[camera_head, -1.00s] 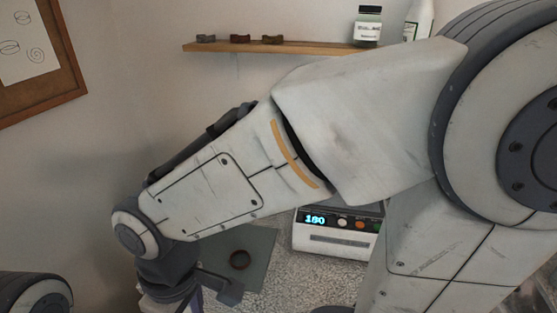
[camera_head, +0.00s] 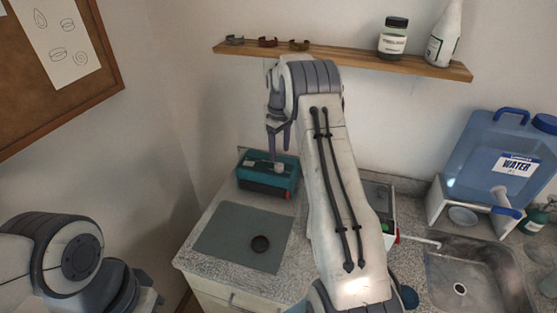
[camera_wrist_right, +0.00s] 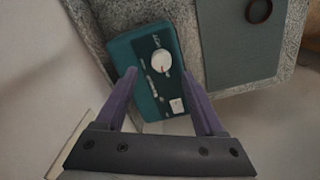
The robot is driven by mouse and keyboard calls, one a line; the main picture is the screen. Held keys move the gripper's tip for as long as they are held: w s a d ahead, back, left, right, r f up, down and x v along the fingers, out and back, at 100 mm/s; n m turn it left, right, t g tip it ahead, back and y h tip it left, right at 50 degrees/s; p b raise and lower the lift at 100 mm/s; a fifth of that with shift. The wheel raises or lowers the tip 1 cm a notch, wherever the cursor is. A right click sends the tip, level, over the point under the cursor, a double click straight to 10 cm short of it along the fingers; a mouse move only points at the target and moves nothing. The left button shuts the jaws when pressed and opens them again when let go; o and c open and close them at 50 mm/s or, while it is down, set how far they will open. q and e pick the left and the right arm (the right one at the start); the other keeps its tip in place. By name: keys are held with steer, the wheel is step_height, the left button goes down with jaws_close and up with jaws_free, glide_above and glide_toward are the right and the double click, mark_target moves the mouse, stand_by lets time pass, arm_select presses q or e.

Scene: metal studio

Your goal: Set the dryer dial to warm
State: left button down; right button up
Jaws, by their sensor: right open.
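In the right wrist view the dryer (camera_wrist_right: 122,50) shows a round white dial (camera_wrist_right: 161,61) and a small pale square switch. The labels are too small to read. My right gripper (camera_head: 279,152) points down just above the dryer. In the wrist view its purple fingers (camera_wrist_right: 160,76) are open and apart, on either side of the dial's line, with nothing between them. My left arm is at the lower left; its gripper does not show.
A grey mat (camera_head: 225,238) with a dark ring (camera_head: 260,244) lies in front of the dryer. My right arm covers most of another device (camera_head: 380,197). A shelf (camera_head: 350,60) hangs above. A water jug (camera_head: 500,150) and sink (camera_head: 470,285) are at the right.

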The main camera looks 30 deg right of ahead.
mark_target(279, 165)
step_height(279, 165, down, 5)
steer(key=shift+a+p, duration=0.15)
steer(key=shift+p, duration=0.7)
steer(key=shift+f, duration=0.5)
jaws_close()
